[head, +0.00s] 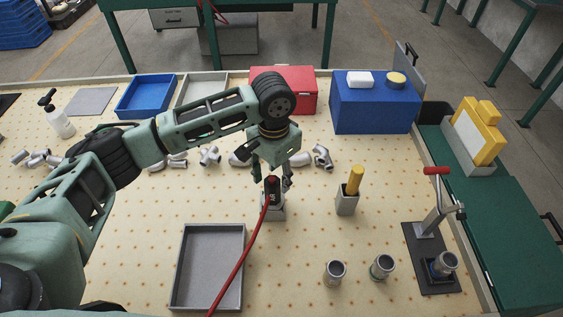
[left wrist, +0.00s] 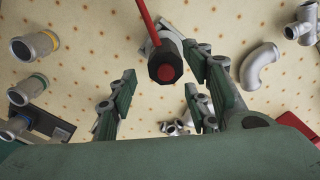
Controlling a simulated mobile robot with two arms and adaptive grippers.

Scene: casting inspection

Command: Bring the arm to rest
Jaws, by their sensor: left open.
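My left gripper (head: 272,178) is open, pointing down over a dark, red-topped tool (head: 272,188) that stands in a grey holder (head: 273,211). A red cable (head: 239,260) runs from the tool toward the front edge of the head view. In the left wrist view the open fingers (left wrist: 160,88) are spread apart. The tool's black end with a red centre (left wrist: 166,73) shows between and just beyond the fingertips. I cannot tell whether either finger touches it. My right gripper is not in view.
A grey tray (head: 174,276) lies in front. Metal pipe fittings (head: 322,157) lie in a row behind the gripper. A yellow-handled tool (head: 354,181) in a holder, two metal cylinders (head: 335,272) and a red-handled clamp (head: 437,215) stand to the right. Blue box (head: 372,110) and red box (head: 299,90) stand behind.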

